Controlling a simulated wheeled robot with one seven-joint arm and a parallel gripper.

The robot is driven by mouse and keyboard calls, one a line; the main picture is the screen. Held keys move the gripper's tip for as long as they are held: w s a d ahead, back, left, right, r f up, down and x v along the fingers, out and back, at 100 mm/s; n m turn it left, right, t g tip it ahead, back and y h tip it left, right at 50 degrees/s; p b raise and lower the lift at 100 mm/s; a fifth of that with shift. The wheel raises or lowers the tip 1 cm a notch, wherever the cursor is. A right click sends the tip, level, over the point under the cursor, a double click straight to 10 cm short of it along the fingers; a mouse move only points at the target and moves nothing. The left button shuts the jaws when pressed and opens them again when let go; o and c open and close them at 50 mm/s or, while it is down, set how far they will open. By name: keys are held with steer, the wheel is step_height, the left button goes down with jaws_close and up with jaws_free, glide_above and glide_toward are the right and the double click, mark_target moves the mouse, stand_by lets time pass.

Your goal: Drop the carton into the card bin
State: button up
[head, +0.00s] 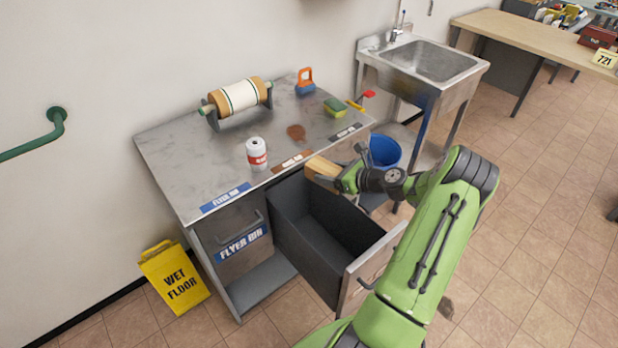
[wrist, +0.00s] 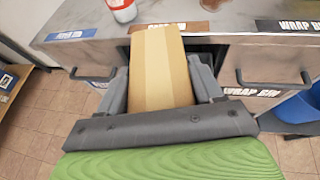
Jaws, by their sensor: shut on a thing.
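The carton (head: 322,170) is a small brown cardboard box. My gripper (head: 341,178) is shut on it and holds it above the back part of an open drawer. In the wrist view the carton (wrist: 160,72) sits between the two fingers of my gripper (wrist: 162,92). The open drawer (head: 300,245) is dark grey inside, pulled out from the middle of the metal counter, and looks empty where I can see. A brown label (head: 291,162) is on the counter edge above it; its text is too small to read. My arm hides part of the drawer front (head: 372,268).
The counter (head: 190,155) bears a paper roll (head: 240,96), a white can (head: 257,154), a sponge (head: 335,107) and a brown stain. The flyer bin (head: 240,240) is shut at left. A blue bucket (head: 385,150) stands at right, a wet floor sign (head: 174,278) at lower left.

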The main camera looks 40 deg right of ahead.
step_height(320, 180, down, 6)
steer(key=b, duration=0.6)
steer(key=shift+a, duration=0.1)
steer(key=o, duration=1.1)
steer(key=p+v, duration=0.3)
steer(key=v, duration=1.2)
steer(key=shift+s+r, duration=0.2)
steer(key=shift+s, duration=0.1)
